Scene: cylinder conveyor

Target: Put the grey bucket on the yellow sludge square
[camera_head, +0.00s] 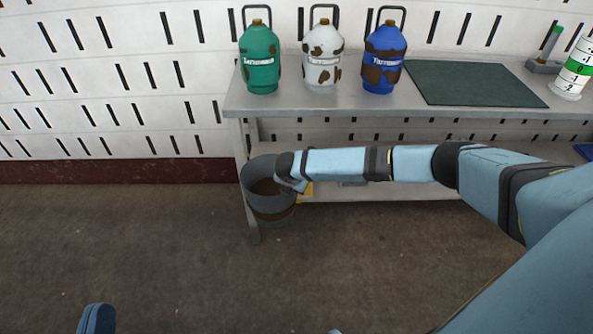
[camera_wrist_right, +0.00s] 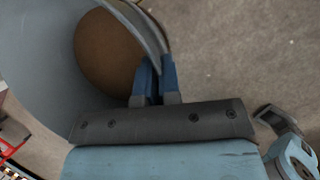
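The grey bucket (camera_head: 259,208) hangs in front of the left leg of the bench, with brown matter inside. My right arm comes in from the right, and its gripper (camera_head: 287,181) is at the bucket's right rim. In the right wrist view the two blue fingers (camera_wrist_right: 157,80) are close together on either side of the bucket wall (camera_wrist_right: 40,50). A small yellow patch (camera_head: 306,192) shows behind my right gripper, mostly hidden; I cannot tell whether it is the sludge square. My left gripper (camera_head: 97,319) is low at the left, partly cut off.
The bench (camera_head: 400,112) holds green (camera_head: 260,60), white (camera_head: 323,57) and blue (camera_head: 384,60) bottles and a dark green mat (camera_head: 472,83). A lower shelf (camera_head: 400,191) runs beneath. The brown floor left of the bucket is clear.

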